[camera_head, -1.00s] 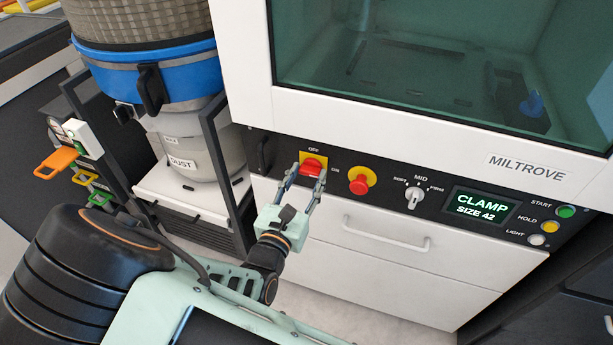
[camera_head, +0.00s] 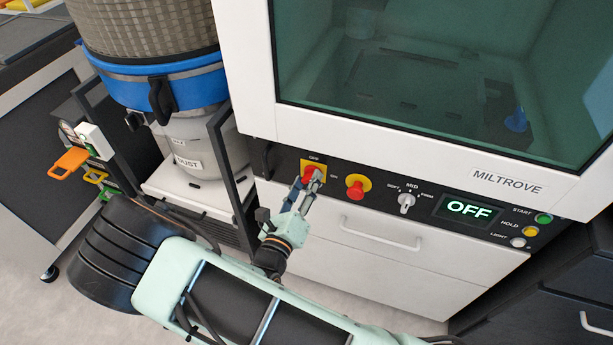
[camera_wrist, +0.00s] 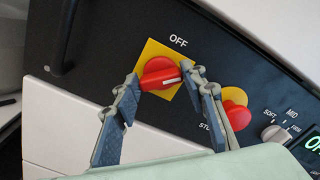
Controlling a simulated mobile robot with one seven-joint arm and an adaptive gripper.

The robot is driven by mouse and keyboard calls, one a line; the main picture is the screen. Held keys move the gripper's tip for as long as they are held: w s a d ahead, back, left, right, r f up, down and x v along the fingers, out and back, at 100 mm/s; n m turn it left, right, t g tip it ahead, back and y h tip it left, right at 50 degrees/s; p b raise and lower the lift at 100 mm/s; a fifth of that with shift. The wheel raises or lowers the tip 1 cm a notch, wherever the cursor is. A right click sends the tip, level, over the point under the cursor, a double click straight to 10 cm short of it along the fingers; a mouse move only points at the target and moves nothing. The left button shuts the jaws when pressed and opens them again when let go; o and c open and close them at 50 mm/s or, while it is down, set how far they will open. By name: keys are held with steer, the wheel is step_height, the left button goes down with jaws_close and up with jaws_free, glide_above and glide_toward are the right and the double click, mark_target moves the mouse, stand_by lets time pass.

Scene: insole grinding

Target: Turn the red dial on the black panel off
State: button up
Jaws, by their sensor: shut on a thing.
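The red dial (camera_head: 307,173) sits on a yellow plate on the black panel (camera_head: 376,190), below the OFF label. In the wrist view the dial (camera_wrist: 160,73) shows a white mark near its right end, and OFF is printed above the plate. My gripper (camera_head: 311,182) is at the dial, shut on it, with one finger on each side; the fingertips (camera_wrist: 164,78) show beside it in the wrist view. The fingers partly cover the dial in the head view. The panel display (camera_head: 469,210) reads OFF in green letters.
A red mushroom button (camera_head: 356,187) on yellow is close to the right of the dial. A selector knob (camera_head: 406,203) and START, HOLD and LIGHT buttons are further right. A drawer handle (camera_head: 378,234) is below. A dark upright frame post (camera_head: 230,180) stands left of my gripper.

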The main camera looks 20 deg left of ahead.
steer(key=n+p, duration=0.2)
steer(key=n, duration=0.2)
steer(key=shift+n, duration=0.4)
steer(key=n+p, duration=0.1)
steer(key=n, duration=0.3)
steer(key=shift+a+f+n+p, duration=0.1)
steer(key=shift+n+p, duration=0.2)
steer(key=o, duration=1.2)
steer(key=shift+c, duration=0.2)
steer(key=s, duration=1.2)
steer(key=shift+a, duration=0.45)
